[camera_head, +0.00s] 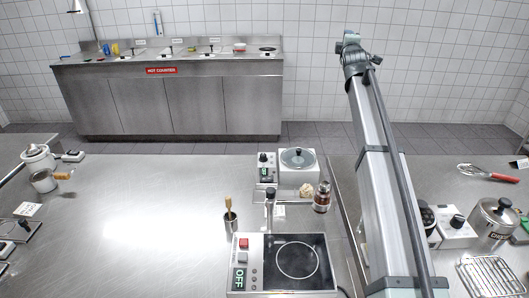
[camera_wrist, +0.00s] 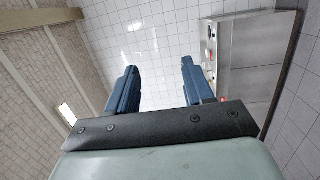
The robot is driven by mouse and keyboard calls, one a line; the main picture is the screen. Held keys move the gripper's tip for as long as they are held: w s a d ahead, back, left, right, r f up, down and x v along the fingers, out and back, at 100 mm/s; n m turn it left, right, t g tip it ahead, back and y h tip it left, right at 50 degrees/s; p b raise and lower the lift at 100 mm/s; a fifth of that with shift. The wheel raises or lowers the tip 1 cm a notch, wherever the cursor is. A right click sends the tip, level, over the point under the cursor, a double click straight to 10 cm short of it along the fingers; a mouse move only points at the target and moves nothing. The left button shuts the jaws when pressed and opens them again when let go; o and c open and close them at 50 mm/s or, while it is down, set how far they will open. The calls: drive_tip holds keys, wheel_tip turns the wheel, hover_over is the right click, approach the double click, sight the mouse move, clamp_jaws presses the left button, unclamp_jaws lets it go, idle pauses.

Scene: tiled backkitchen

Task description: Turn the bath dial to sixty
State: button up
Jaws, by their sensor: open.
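A white unit with a round lidded pot (camera_head: 298,160) stands on the steel table, with a control box (camera_head: 265,170) on its left side. The box carries a dark dial (camera_head: 263,158) and a small green display, too small to read. This looks like the bath, though I see no label naming it. My gripper (camera_head: 350,38) is high up at the end of my raised arm, far from the dial. In the wrist view, its two blue fingers (camera_wrist: 158,66) are spread apart with nothing between them.
A hotplate (camera_head: 312,262) with an OFF display stands in front. A brush in a cup (camera_head: 230,222), a dark-filled jar (camera_head: 322,198) and a lever (camera_head: 270,196) stand near the bath. A lidded pot (camera_head: 494,222) stands at right. The table's left middle is clear.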

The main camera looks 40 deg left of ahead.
drive_tip(key=s+a+r+n+g+y, duration=0.1)
drive_tip(key=s+a+n+g, duration=0.15)
drive_tip(key=s+a, duration=0.7)
drive_tip(key=s+a+r+n+g, duration=0.1)
drive_tip(key=s+a+r+n, duration=0.15)
drive_tip(key=s+a, duration=0.75)
drive_tip(key=s+a+n+g+y, duration=0.15)
drive_tip(key=s+a+n, duration=0.35)
drive_tip(key=s, duration=0.9)
drive_tip(key=m+g+h, duration=1)
drive_tip(key=m+h, duration=0.4)
drive_tip(key=m, duration=0.1)
hover_over(263, 154)
wheel_tip(263, 154, down, 26)
wheel_tip(263, 154, down, 13)
drive_tip(key=shift+d+r, duration=0.1)
drive_tip(key=shift+d, duration=0.05)
drive_tip(key=shift+c, duration=0.5)
clamp_jaws()
